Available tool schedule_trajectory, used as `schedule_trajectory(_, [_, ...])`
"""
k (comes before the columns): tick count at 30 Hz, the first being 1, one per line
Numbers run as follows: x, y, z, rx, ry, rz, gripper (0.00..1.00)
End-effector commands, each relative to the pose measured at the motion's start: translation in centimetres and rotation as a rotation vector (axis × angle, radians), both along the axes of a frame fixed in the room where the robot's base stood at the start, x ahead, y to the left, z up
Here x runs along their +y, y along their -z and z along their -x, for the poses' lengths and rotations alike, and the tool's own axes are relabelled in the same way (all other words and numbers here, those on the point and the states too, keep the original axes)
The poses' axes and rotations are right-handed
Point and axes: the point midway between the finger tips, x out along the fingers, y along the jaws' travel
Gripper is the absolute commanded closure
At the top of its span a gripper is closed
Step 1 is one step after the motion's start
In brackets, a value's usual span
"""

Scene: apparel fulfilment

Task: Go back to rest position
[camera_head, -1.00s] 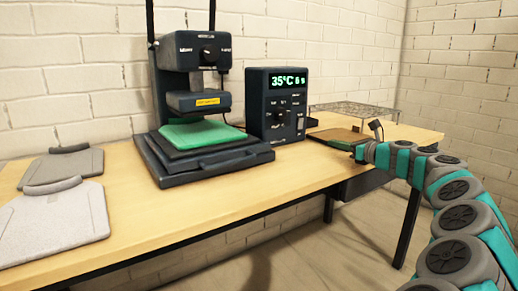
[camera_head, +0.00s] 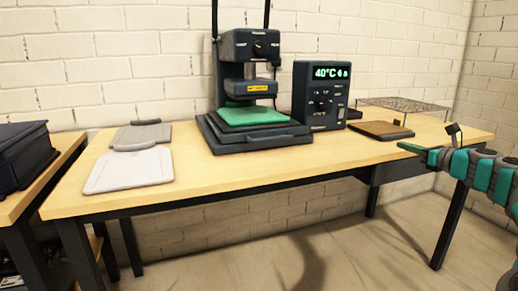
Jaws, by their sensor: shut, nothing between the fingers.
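My arm comes in from the right edge. My gripper (camera_head: 412,148) is at its tip, shut and empty, in front of the table's front edge on the right. Its fingers are small and hard to make out. The heat press (camera_head: 250,80) stands at the back middle of the table with a green cloth (camera_head: 252,116) on its lower plate. My gripper is apart from the press, to its right.
A control box (camera_head: 320,100) reads 40°C. A brown pad (camera_head: 380,130) and a wire rack (camera_head: 405,104) are at the right. Two grey boards (camera_head: 128,170) lie on the wooden table (camera_head: 230,172) at the left. A dark case (camera_head: 25,155) sits on another table. The floor in front is clear.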

Motion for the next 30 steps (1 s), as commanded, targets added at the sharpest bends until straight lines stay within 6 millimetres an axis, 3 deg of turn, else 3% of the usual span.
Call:
schedule_trajectory(11, [6.6,-1.0,0.6,-0.017,-0.132,0.138,1.0])
schedule_trajectory(20, [16.1,-1.7,3.0,-0.056,-0.332,0.362,1.0])
schedule_trajectory(23, [20.9,-1.4,5.0,-0.081,-0.445,0.488,1.0])
schedule_trajectory(26, [26.7,-0.4,8.4,-0.118,-0.597,0.661,1.0])
schedule_trajectory(30, [33.6,2.4,14.7,-0.18,-0.834,0.928,1.0])
